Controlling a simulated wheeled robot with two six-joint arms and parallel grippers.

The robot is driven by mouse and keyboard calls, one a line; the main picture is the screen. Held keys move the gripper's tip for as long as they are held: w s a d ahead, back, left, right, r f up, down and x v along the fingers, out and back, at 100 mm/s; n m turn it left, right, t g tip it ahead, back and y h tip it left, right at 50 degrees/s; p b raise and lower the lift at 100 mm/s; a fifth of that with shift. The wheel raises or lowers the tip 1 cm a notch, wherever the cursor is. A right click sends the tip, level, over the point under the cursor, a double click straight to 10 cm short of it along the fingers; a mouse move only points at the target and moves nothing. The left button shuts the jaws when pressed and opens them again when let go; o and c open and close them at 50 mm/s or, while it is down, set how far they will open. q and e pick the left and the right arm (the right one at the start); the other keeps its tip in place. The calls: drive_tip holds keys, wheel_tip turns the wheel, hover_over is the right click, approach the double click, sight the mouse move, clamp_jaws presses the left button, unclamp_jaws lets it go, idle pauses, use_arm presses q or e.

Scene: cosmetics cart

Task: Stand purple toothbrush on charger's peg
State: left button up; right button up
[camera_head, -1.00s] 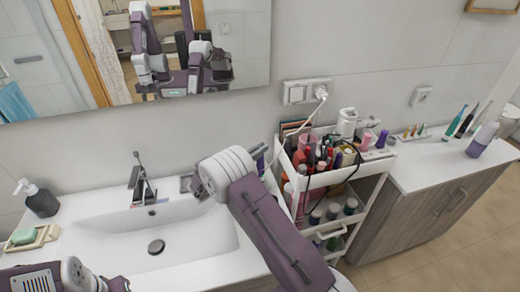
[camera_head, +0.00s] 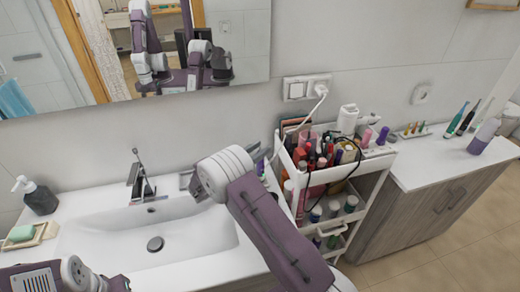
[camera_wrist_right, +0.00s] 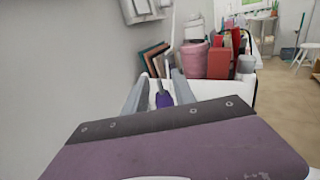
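My right gripper (camera_wrist_right: 160,80) points toward the cart's left end. In its wrist view the two grey fingers stand apart. A small purple piece (camera_wrist_right: 164,99), perhaps the purple toothbrush, shows between them, and I see no clear contact. In the head view a purple bit (camera_head: 260,167) shows beside my right wrist, which hides most of the gripper. The charger and its peg cannot be made out; a white cord (camera_head: 304,117) runs from the wall plug down behind the cart's left end. My left arm is at the bottom left edge, its gripper outside the view.
The white cart (camera_head: 371,166) is crowded with cosmetics. The sink (camera_head: 190,240) lies to its left, with a tap (camera_head: 140,180). On the right counter (camera_head: 425,168) stand toothbrushes (camera_head: 457,118) and a lavender bottle (camera_head: 483,137). The wall is close behind.

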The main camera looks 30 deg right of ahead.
drive_tip(key=b+v, duration=0.1)
drive_tip(key=v, duration=0.7)
drive_tip(key=shift+a+b, duration=0.3)
drive_tip(key=shift+b, duration=0.05)
idle(0.4)
